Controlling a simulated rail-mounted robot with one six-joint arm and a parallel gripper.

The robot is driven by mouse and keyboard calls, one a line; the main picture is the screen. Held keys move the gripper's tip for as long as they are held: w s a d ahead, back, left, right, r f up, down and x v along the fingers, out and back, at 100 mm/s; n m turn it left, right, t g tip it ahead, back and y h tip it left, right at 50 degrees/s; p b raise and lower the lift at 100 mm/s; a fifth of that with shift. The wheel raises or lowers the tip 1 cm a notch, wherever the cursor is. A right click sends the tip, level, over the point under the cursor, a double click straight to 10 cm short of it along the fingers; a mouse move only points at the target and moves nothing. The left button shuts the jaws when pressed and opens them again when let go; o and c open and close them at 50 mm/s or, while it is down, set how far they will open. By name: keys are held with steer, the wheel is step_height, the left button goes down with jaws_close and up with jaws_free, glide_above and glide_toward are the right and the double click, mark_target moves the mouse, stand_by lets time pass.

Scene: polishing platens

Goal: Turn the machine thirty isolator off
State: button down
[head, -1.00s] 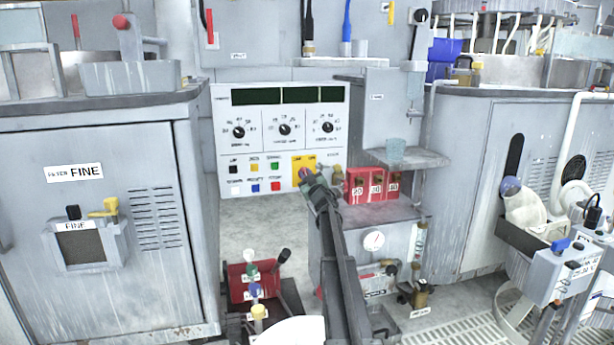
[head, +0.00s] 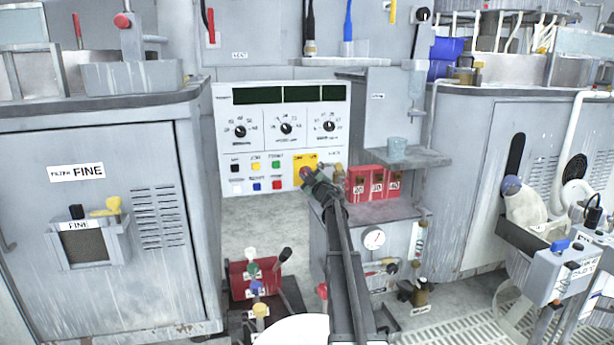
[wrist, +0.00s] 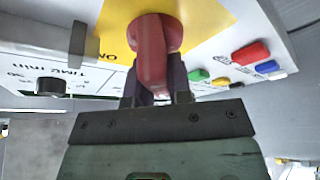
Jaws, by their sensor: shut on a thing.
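The isolator is a red rotary handle (wrist: 151,55) on a yellow plate (wrist: 205,16) at the lower right corner of the white control panel (head: 225,140). My gripper (head: 310,177) is at this handle in the head view and hides most of it. In the wrist view the dark fingers of my gripper (wrist: 156,88) are shut around the handle's grip, one on each side. Lettering that looks like "ON" shows on the plate left of the handle. The handle's exact angle against its marks is hard to read. No machine number is readable on this panel.
Red boxes marked 20, 30 and 40 (head: 377,183) stand just right of my gripper. Coloured push buttons (head: 256,175) and dials (head: 286,128) are on the panel. A small shelf (head: 408,157) holds a cup.

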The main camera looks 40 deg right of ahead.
steer(key=c, duration=1)
jaws_free()
steer(key=shift+c, duration=0.2)
steer(key=b+v, duration=0.3)
steer(key=v, duration=0.7)
steer(key=shift+s+f, duration=0.2)
steer(key=shift+s, duration=0.15)
